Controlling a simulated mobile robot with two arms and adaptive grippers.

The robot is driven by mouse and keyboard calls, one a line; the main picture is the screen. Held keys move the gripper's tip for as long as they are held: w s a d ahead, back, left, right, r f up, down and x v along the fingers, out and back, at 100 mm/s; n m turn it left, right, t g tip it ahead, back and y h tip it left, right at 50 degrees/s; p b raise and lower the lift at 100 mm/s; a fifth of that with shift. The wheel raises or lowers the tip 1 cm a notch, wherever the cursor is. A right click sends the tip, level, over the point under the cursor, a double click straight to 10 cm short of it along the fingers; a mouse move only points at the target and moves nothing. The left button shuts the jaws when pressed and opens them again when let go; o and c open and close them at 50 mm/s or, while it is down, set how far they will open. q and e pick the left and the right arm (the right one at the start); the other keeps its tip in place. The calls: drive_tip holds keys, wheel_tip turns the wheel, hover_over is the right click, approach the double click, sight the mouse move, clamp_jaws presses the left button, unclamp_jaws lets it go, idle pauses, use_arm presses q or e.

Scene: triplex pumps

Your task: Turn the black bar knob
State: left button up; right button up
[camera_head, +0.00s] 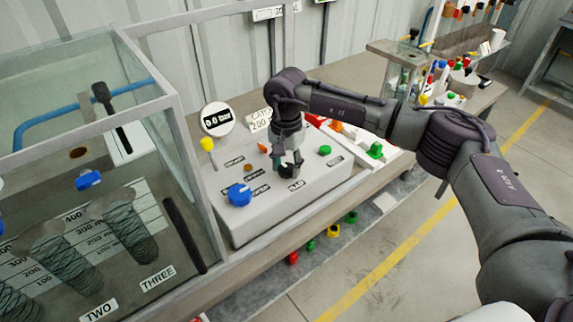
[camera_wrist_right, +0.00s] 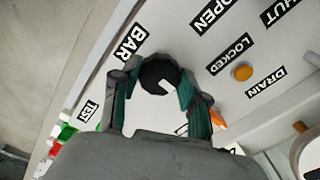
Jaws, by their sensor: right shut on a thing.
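The black bar knob (camera_wrist_right: 158,72) is a dark round knob with a white notch-like mark, beside the BAR label on the grey control panel (camera_head: 240,222). My right gripper (camera_head: 289,168) reaches down onto the panel from above. In the right wrist view the two teal-padded fingers of my right gripper (camera_wrist_right: 158,84) stand on either side of the knob and are shut on it. My left gripper is in neither view.
On the panel are a blue knob (camera_head: 239,195), a green knob (camera_head: 325,150) and a yellow-tipped lever (camera_head: 208,145). A round gauge (camera_head: 217,119) reading about 0.0 bar stands behind. A clear-walled case (camera_head: 185,120) is close on the left. The floor at right is open.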

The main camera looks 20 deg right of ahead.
drive_tip(key=m+b, duration=0.2)
drive_tip(key=m, duration=0.2)
drive_tip(key=shift+w+f+b, duration=0.1)
drive_tip(key=shift+b, duration=0.3)
drive_tip(key=m+b, duration=0.2)
drive_tip(key=m, duration=0.3)
drive_tip(key=shift+m, duration=0.3)
drive_tip(key=m+b, duration=0.2)
drive_tip(key=m, duration=0.3)
drive_tip(key=m+b, duration=0.1)
drive_tip(key=m, duration=0.5)
drive_tip(key=shift+w+m, duration=0.1)
drive_tip(key=shift+m, duration=0.2)
drive_tip(key=m, duration=0.5)
drive_tip(key=shift+d+m+b, duration=0.1)
drive_tip(key=shift+m+b, duration=0.2)
drive_tip(key=shift+b, duration=0.05)
drive_tip(key=m, duration=1.1)
drive_tip(key=shift+r+m+b, duration=0.2)
drive_tip(key=shift+m+b, duration=0.1)
drive_tip(key=m, duration=0.5)
drive_tip(key=shift+d+m, duration=0.1)
drive_tip(key=shift+m, duration=0.6)
